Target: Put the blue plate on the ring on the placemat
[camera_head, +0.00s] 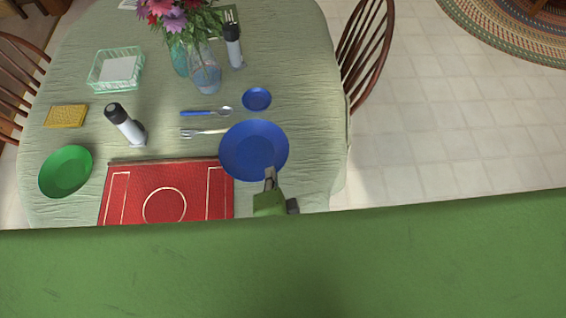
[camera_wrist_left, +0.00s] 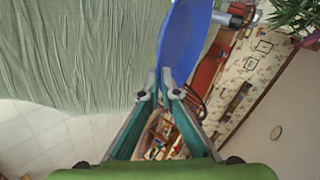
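The large blue plate (camera_head: 254,150) is at the right of the red placemat (camera_head: 205,205) in the head view, overlapping its upper right corner. My left gripper (camera_head: 270,178) is at the plate's near rim. In the left wrist view the gripper's fingertips (camera_wrist_left: 159,92) are shut on the edge of the blue plate (camera_wrist_left: 183,40), which extends away from them. The plate's height above the table is hard to tell. My right gripper is not in view.
A green plate (camera_head: 66,171) lies left of the placemat. A shaker (camera_head: 126,124), fork (camera_head: 203,133), spoon (camera_head: 206,112) and small blue saucer (camera_head: 257,98) are behind it.

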